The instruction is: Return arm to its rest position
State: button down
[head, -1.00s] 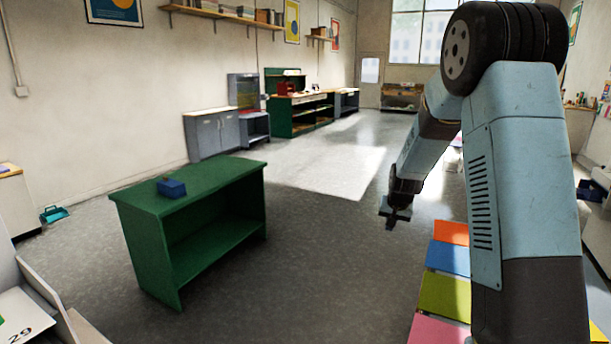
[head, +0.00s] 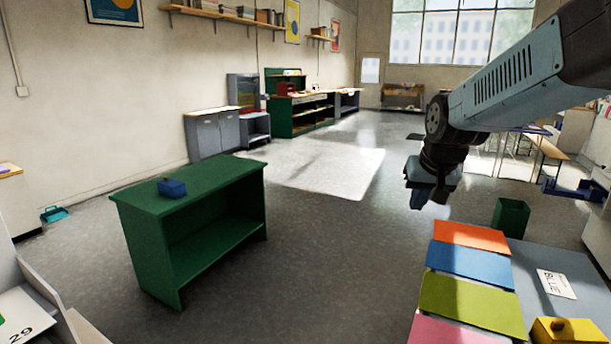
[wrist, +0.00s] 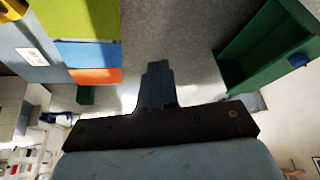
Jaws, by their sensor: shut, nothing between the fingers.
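My gripper (head: 430,198) hangs in the air over the grey floor in the head view, on the end of my blue arm, which reaches in from the upper right. It is to the right of the green table and just beyond the row of coloured mats. In the wrist view my gripper (wrist: 157,68) shows its fingers together with nothing between them. It touches nothing that I can see.
A green open-fronted table (head: 200,185) stands at left with a blue box (head: 172,187) on top. Coloured panels (head: 472,262), a label card (head: 556,284) and a yellow box (head: 566,331) lie at lower right. A green bin (head: 511,217) stands behind. Central floor is clear.

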jog(key=s+r+n, duration=0.1)
jog(key=s, duration=1.6)
jog(key=shift+s+a+r, duration=0.15)
jog(key=shift+a+r, duration=0.15)
jog(key=shift+r, duration=0.1)
jog(key=shift+s+a, duration=0.1)
jog(key=shift+a, duration=0.05)
